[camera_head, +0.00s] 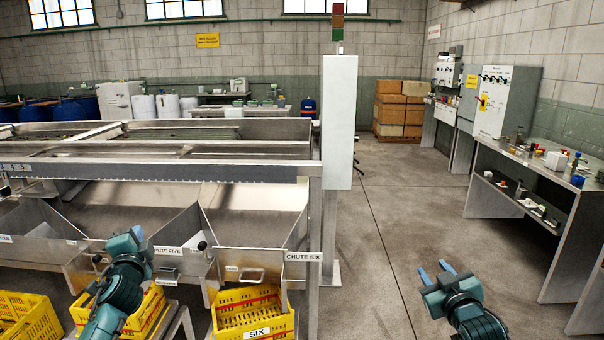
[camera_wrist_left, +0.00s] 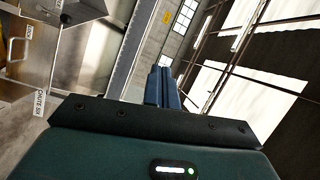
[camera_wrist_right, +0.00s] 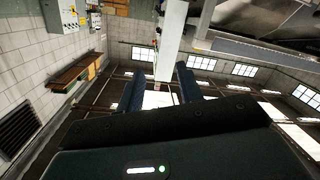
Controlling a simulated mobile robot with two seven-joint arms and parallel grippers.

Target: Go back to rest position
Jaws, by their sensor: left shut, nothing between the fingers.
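My left gripper (camera_head: 137,234) is in front of the chutes in the head view, near the chute five label. In the left wrist view its blue fingers (camera_wrist_left: 161,88) are together with nothing between them. My right gripper (camera_head: 434,272) is over the open floor to the right of the machine, its two blue fingers apart. In the right wrist view the fingers (camera_wrist_right: 160,90) are spread with a gap between them and hold nothing.
The steel roller sizer (camera_head: 200,172) fills the left, with chutes and yellow crates (camera_head: 224,325) below. A pale upright cabinet (camera_head: 340,120) stands at its corner. A workbench (camera_head: 545,172) is at the right. Concrete floor (camera_head: 390,215) lies clear between them.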

